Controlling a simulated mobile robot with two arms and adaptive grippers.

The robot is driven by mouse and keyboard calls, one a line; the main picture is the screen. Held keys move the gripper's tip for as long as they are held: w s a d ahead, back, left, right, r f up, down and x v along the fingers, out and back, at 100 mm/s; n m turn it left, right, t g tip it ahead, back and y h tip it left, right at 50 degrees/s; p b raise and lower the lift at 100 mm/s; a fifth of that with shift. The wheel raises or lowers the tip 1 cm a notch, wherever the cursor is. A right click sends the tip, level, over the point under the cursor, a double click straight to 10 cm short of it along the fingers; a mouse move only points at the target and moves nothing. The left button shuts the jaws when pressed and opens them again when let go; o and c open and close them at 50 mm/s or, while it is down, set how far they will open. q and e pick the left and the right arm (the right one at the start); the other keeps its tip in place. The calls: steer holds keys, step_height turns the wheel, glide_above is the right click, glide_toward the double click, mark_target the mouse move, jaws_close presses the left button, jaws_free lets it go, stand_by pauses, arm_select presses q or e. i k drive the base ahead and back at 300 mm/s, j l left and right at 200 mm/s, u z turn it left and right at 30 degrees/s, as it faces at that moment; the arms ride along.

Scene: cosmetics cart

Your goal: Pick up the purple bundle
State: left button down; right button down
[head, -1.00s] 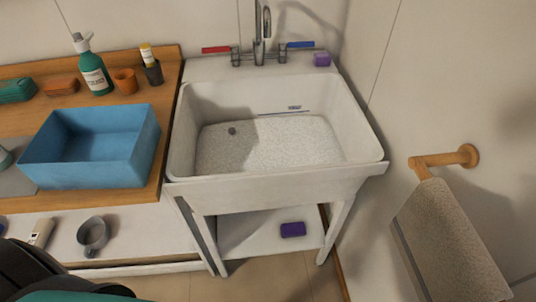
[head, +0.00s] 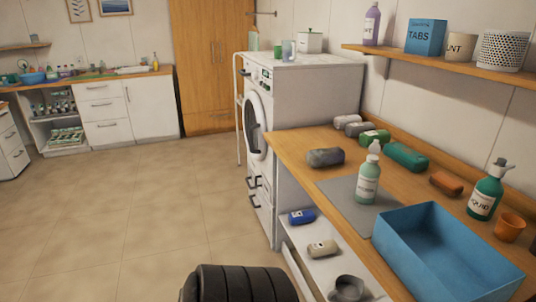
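No clearly purple bundle shows in the current head view. A dark blue bundle (head: 302,217) with a pale label lies on the white lower shelf under the wooden counter. A beige bundle (head: 322,249) lies in front of it on the same shelf. On the counter lie a dark grey bundle (head: 325,157), a green one (head: 375,138), a teal one (head: 406,157) and a rust-brown one (head: 446,183). Neither of my grippers is in view.
A blue bin (head: 440,255), a pump bottle (head: 367,184) and a green bottle (head: 485,192) stand on the counter (head: 290,146). A washing machine (head: 310,100) stands behind it. A purple bottle (head: 371,24) is on the wall shelf. The floor at left is clear.

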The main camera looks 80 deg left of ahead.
mark_target(316, 159)
steer(key=u, duration=2.1)
